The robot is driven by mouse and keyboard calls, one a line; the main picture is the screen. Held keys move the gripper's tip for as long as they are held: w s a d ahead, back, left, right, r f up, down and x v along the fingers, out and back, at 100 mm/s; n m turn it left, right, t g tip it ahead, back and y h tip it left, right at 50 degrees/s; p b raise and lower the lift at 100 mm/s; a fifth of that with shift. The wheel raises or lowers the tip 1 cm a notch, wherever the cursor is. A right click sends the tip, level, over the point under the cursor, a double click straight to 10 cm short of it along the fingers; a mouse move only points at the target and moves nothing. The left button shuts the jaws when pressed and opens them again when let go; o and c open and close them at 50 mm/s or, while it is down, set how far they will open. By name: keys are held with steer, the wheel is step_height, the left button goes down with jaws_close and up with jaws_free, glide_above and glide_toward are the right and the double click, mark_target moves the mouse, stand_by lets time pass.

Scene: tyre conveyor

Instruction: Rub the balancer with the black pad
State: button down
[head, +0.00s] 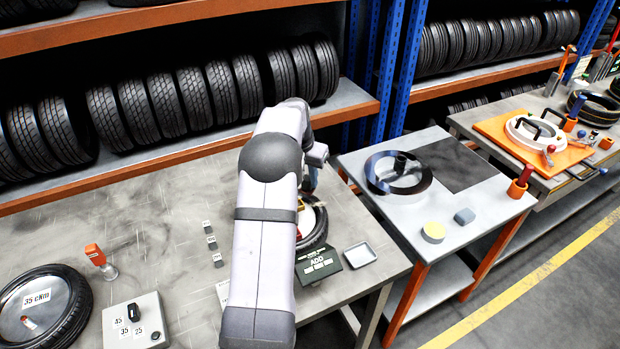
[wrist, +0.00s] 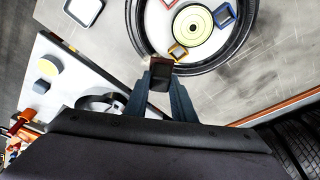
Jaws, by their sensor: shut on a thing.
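My gripper (wrist: 160,90) is shut on a small dark block with a reddish-brown end, which looks like the black pad (wrist: 159,74). The pad is at the near edge of a black tyre (wrist: 139,40) in the wrist view; I cannot tell whether it touches the tyre. Inside the tyre is a round pale-yellow disc with a dark centre, likely the balancer (wrist: 193,27). The pad is apart from that disc. In the head view my arm hides most of the tyre (head: 318,236) and nearly all of the gripper.
An "ADD" board (head: 318,263) and a small tray (head: 360,255) are beside the tyre. The table at right holds a dark ring (head: 376,179), a yellow round pad (head: 433,231) and a grey block (head: 464,216). A shelf of tyres (head: 190,92) stands behind.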

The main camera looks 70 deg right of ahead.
steer(key=shift+d+n, duration=0.1)
steer(key=shift+n, duration=0.6)
